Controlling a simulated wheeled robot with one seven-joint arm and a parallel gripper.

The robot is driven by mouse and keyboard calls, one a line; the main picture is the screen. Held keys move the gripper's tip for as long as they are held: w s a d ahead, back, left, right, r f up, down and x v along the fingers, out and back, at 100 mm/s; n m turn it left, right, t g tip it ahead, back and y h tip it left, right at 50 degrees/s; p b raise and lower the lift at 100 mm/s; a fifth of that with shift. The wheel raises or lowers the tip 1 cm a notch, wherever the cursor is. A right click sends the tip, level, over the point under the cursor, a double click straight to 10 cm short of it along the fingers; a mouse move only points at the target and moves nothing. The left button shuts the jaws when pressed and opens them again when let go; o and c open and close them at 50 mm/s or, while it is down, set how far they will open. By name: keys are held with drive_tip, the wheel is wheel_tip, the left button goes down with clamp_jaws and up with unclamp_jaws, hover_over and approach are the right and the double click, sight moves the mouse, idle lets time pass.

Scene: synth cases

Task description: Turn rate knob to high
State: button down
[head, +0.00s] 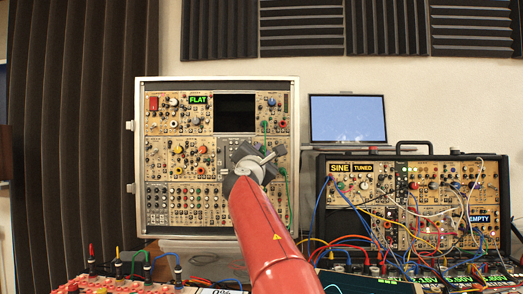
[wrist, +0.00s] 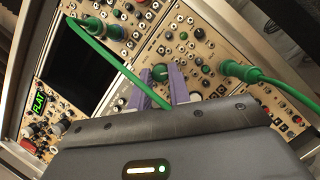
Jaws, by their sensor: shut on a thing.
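My gripper (wrist: 163,74) is at the panel of the tall modular synth case (head: 138,150). In the wrist view its two purple fingers stand either side of a small dark green knob (wrist: 160,72) and are shut on it. I cannot read a label that names this knob as the rate knob, nor its pointer position. In the head view my gripper (head: 262,158) and red arm cover the middle right of the case, so the knob is hidden there.
A green cable (wrist: 118,62) crosses close by my left finger. Another green plug (wrist: 232,68) sits just right of the fingers. A second case (head: 420,156) with many patch cables stands at right, with a monitor (head: 347,118) behind it. More cabled gear lies in front.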

drive_tip(key=shift+r+m+h, duration=0.1)
drive_tip(key=shift+m+h, duration=0.3)
drive_tip(key=shift+m, duration=0.4)
drive_tip(key=c, duration=1.3)
unclamp_jaws()
drive_tip(key=b+v, duration=0.5)
drive_tip(key=v, duration=0.3)
drive_tip(key=shift+r, duration=0.1)
